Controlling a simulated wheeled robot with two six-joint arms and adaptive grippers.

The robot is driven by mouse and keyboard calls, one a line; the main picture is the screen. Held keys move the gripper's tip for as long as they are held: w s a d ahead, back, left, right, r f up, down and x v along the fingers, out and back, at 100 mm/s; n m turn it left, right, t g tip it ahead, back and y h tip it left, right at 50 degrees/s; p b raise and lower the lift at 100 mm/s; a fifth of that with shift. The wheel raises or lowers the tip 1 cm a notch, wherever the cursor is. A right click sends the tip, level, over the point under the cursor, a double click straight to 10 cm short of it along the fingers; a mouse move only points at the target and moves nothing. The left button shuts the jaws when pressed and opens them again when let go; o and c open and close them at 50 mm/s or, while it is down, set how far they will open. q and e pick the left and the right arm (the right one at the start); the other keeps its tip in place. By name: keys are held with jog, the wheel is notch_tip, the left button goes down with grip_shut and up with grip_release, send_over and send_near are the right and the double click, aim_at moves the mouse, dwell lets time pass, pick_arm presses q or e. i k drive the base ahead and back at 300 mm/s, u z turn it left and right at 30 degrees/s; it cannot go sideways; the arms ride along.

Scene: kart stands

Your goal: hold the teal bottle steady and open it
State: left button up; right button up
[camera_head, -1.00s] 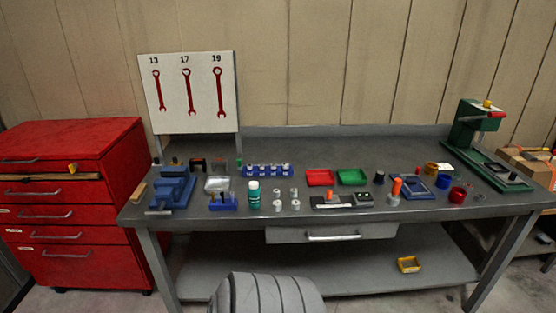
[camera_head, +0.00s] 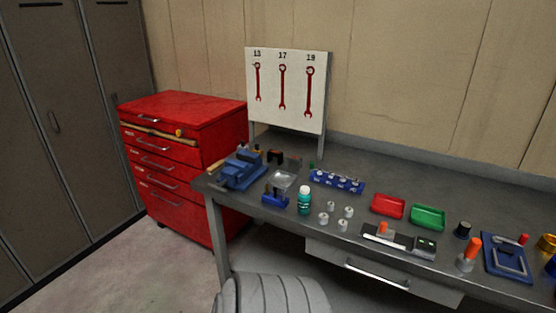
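The teal bottle (camera_head: 304,203) stands upright near the front edge of the grey workbench, left of several small silver cylinders (camera_head: 331,214). It has a white cap (camera_head: 305,189) on top. Nothing touches the bottle from above. Neither of my grippers shows in this view.
A blue vise (camera_head: 239,172), a blue holder (camera_head: 275,197) and a blue rack (camera_head: 337,181) are near the bottle. Red (camera_head: 388,206) and green (camera_head: 428,217) trays lie to the right. A red drawer cabinet (camera_head: 185,165) stands left of the workbench (camera_head: 270,220). The floor before the cabinet is clear.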

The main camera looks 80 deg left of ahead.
aim_at(304, 200)
jog(key=u, duration=0.95)
jog(key=i, duration=0.8)
jog(key=u, duration=0.8)
